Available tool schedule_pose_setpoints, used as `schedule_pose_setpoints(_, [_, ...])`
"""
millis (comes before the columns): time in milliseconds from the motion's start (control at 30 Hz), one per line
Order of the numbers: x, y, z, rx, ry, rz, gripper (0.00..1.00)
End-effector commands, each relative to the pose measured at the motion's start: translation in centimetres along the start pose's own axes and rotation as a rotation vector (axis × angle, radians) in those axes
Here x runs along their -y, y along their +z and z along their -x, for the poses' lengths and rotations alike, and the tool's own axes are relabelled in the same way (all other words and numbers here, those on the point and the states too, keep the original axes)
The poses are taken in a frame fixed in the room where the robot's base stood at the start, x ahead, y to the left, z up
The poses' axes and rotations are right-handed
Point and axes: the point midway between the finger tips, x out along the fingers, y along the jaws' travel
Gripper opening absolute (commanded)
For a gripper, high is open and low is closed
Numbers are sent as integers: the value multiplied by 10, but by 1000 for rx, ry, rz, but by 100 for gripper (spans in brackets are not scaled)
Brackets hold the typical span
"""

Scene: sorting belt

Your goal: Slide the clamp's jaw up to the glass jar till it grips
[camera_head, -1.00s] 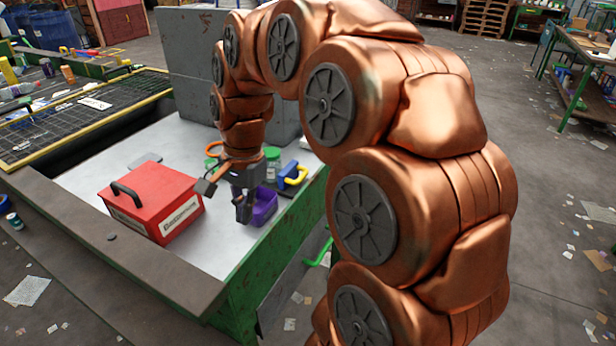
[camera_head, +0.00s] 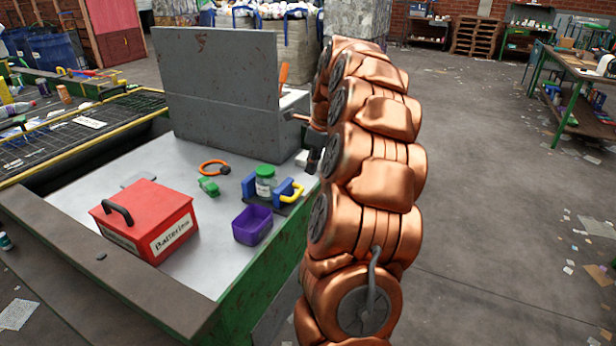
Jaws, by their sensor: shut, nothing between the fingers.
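The glass jar (camera_head: 265,187) with a green lid stands upright towards the right side of the grey tabletop. The clamp (camera_head: 284,189) has blue jaws on the left and right of the jar and a yellow handle (camera_head: 297,192) at its right end. I cannot tell whether the right jaw touches the glass. My gripper (camera_head: 312,160) is shut and empty, up and to the right of the clamp and apart from it. My copper arm partly hides it.
A purple bin (camera_head: 252,226) stands in front of the clamp. A red battery box (camera_head: 146,219) is at the left. A green object (camera_head: 208,187) and an orange ring (camera_head: 213,167) lie left of the jar. A tall grey panel (camera_head: 225,95) rises behind.

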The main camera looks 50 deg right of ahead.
Motion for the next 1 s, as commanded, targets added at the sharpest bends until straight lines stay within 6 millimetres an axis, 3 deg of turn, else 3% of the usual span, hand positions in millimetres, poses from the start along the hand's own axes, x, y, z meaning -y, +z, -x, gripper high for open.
schedule_pose_setpoints(500, [-3,1,-74,-2,5,5,0])
schedule_pose_setpoints(700, [-2,0,-89,-1,4,4,0])
schedule_pose_setpoints(1000, [-2,0,-91,-1,3,5,0])
